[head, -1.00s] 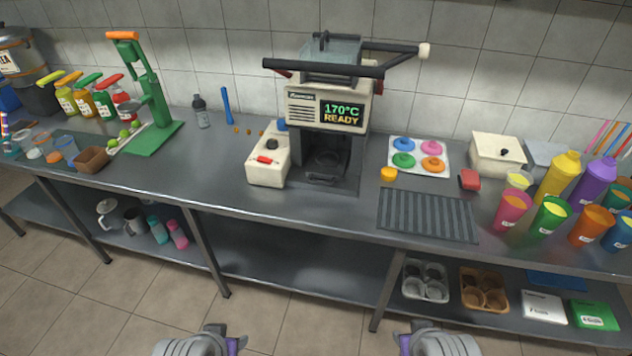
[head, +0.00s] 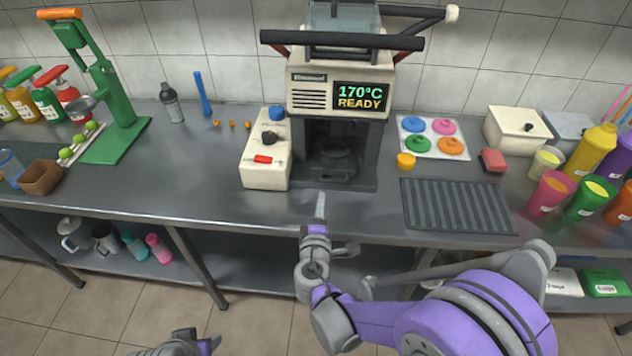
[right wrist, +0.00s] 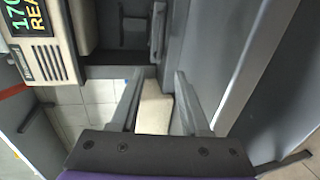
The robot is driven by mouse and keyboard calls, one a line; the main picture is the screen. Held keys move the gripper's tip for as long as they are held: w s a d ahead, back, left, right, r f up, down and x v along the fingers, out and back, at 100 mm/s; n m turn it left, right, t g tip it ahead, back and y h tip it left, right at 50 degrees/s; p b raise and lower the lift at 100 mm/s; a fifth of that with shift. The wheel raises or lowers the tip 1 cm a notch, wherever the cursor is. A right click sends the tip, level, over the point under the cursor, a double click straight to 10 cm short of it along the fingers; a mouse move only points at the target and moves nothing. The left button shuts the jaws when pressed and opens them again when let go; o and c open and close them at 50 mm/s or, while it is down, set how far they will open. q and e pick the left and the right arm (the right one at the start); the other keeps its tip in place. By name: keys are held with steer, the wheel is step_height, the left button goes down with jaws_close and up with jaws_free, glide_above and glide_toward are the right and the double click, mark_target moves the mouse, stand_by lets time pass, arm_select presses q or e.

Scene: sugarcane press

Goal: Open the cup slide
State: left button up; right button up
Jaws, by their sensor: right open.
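The cream and black press (head: 337,75) stands on the counter, and its display reads 170°C READY. The dark cup slide (head: 334,172) is at the bottom of its front bay, with a dark round cup seat showing inside; it looks pushed in. My right gripper (head: 320,200) is in front of the bay at the counter's front edge, apart from the slide. In the right wrist view its two fingers (right wrist: 160,98) are spread with nothing between them, and a dark handle-like bar (right wrist: 157,32) lies ahead. Only a grey and purple part of my left arm shows at the bottom of the head view.
A cream control box (head: 265,165) with a red switch adjoins the press on the left. A ribbed dark mat (head: 457,205) and a lid tray (head: 433,137) are to the right. The counter (head: 200,185) left of the box is mostly clear.

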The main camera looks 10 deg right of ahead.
mark_target(325, 181)
steer(key=x, duration=1)
steer(key=shift+d, duration=0.2)
jaws_close()
stand_by(1.0)
